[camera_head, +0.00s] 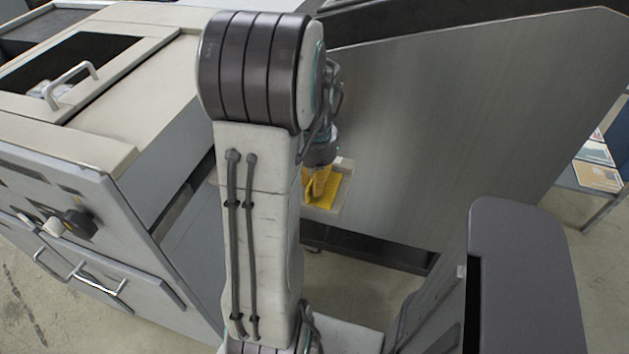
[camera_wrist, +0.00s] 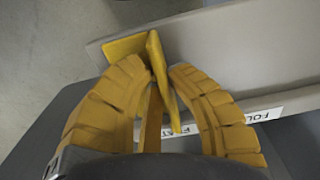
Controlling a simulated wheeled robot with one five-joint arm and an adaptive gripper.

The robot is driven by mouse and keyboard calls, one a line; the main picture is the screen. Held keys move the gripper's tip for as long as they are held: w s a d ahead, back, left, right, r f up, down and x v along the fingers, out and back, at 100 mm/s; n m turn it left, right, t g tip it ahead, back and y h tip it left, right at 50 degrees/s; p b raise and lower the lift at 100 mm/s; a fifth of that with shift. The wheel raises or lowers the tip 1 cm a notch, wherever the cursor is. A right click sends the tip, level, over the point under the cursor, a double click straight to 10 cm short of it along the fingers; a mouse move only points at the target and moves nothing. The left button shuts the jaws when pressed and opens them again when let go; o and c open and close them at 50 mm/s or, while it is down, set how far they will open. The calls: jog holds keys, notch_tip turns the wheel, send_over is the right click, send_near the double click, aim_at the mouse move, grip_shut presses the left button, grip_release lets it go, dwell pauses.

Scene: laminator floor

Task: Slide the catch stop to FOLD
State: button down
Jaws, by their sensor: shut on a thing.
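The catch stop is a yellow angled piece (camera_wrist: 127,46) with an upright fin, set at the left end of a pale grey rail (camera_wrist: 235,50) in the wrist view. My gripper (camera_wrist: 161,73) has its yellow ribbed fingers closed on both sides of the fin. A white label starting "FO" (camera_wrist: 262,115) sits on the rail's face to the right of the stop. Another label, partly hidden by a finger, shows letters ending in "AT" (camera_wrist: 187,130). In the head view, my gripper (camera_head: 317,181) is at the yellow stop (camera_head: 338,191), partly hidden behind my arm.
A large grey metal panel (camera_head: 440,130) rises behind and right of the stop. The beige laminator housing (camera_head: 150,75), with knobs and handles, stands at left. A table with printed sheets (camera_head: 597,177) is at far right. Bare floor shows below.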

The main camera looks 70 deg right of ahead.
jog(key=w, duration=1)
jog(key=shift+w, duration=0.15)
jog(key=c, duration=1.2)
grip_release()
jog(key=shift+w, duration=0.15)
jog(key=shift+r, duration=0.1)
notch_tip(320, 180, up, 12)
jog(key=shift+f, duration=0.1)
